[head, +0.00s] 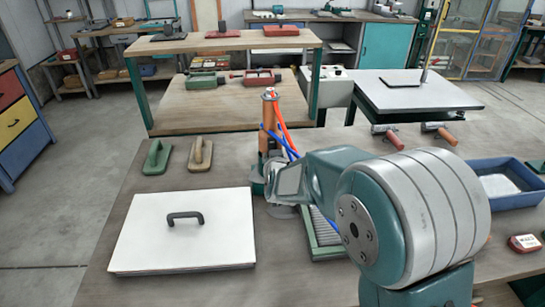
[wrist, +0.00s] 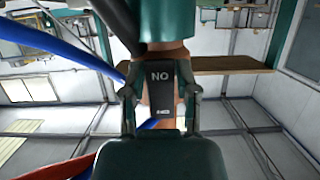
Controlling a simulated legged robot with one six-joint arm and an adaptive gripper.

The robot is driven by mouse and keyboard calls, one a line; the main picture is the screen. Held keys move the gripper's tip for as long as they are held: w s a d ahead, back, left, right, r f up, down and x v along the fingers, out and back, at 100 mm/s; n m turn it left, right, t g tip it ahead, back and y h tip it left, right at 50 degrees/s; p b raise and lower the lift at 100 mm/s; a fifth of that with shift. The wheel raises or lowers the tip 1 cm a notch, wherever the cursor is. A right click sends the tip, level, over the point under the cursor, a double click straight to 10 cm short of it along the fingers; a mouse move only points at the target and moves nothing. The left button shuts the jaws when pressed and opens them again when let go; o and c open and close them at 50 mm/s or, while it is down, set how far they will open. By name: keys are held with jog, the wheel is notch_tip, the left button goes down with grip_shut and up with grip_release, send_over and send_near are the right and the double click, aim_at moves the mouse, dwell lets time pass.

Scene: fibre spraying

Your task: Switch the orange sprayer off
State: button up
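The orange sprayer (head: 267,140) stands upright near the middle of the front bench, with a grey top and red and blue hoses. My gripper (head: 272,180) is at its lower part, reaching in from the right. In the wrist view, my gripper's two fingers (wrist: 160,98) lie on either side of the sprayer's copper-orange body and look closed against it. A black switch (wrist: 161,88) sits between them, with white letters that read "NO" in this view and a smaller mark below. The fingertips' contact with the body is partly hidden.
A white panel with a black handle (head: 186,245) lies left of the sprayer. Green and tan floats (head: 157,158) lie behind it. A grey-green ribbed tray (head: 322,235) is partly behind my arm. Two rollers (head: 388,137) and a blue tray (head: 510,198) are at right.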

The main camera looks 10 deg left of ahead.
jog(key=shift+o, duration=0.9)
jog(key=v, duration=1.2)
jog(key=shift+a, duration=0.15)
jog(key=s+d+r+m+g+h, duration=0.1)
jog(key=s+d+g, duration=0.3)
jog(key=s+d, duration=0.7)
jog(key=s+d+r+m+g+h, duration=0.2)
jog(key=s+d+g+h, duration=0.1)
jog(key=s+d, duration=0.8)
jog(key=shift+s+d+g, duration=0.35)
jog(key=shift+s+g, duration=0.15)
jog(key=shift+s, duration=0.65)
